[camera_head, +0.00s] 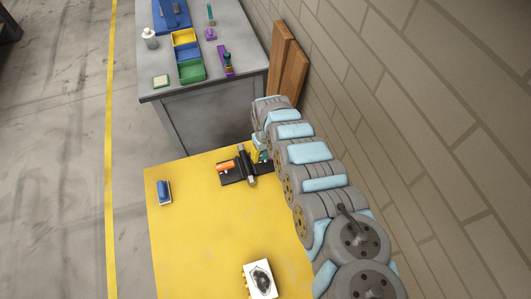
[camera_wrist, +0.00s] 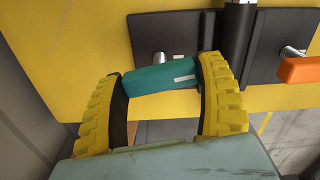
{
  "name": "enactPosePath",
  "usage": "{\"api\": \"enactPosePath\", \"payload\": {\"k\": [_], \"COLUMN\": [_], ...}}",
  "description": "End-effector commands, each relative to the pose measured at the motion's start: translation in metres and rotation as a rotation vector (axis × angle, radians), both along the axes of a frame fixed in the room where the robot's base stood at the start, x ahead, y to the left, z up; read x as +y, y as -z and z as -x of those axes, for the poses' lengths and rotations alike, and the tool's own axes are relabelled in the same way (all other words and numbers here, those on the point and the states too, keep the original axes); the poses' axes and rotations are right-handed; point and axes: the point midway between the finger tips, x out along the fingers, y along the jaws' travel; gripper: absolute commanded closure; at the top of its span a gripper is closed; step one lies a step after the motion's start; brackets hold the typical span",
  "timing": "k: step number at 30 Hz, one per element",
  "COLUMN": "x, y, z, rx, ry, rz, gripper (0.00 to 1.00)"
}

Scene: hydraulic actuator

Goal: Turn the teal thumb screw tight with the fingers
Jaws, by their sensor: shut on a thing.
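The teal thumb screw (camera_wrist: 160,80) shows in the wrist view as a teal bar with a pale mark near its right end. My gripper (camera_wrist: 162,74) has its yellow ribbed fingers on either side of this bar and is shut on it. In the head view my gripper (camera_head: 260,148) is at the far right edge of the yellow table, by the black actuator (camera_head: 244,165). The thumb screw cannot be made out there.
A blue-topped block (camera_head: 164,190) and a white box with a dark oval (camera_head: 261,278) sit on the yellow table (camera_head: 200,230). Behind is a grey bench (camera_head: 220,80) with coloured bins. A brick wall stands right of my arm.

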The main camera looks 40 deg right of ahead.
Motion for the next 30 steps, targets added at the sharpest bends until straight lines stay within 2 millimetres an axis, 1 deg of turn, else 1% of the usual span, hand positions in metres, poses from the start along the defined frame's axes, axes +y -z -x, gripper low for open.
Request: {"api": "enactPosePath", "payload": {"k": [3, 10, 23, 24, 26, 30], "x": [0.0016, 0.0004, 0.0000, 0.0001, 0.0001, 0.0001], "y": [-0.0038, -0.0025, -0.0009, -0.0009, -0.0008, -0.0006], "z": [0.0001, 0.0004, 0.0002, 0.0003, 0.0003, 0.0003], "rx": [0.003, 0.002, 0.001, 0.001, 0.001, 0.001], "ry": [0.045, 0.144, 0.169, 0.169, 0.169, 0.169], "rz": [-0.001, -0.001, 0.000, 0.000, 0.000, 0.000], "gripper": [0.63, 0.63, 0.63, 0.18, 0.01, 0.00]}}
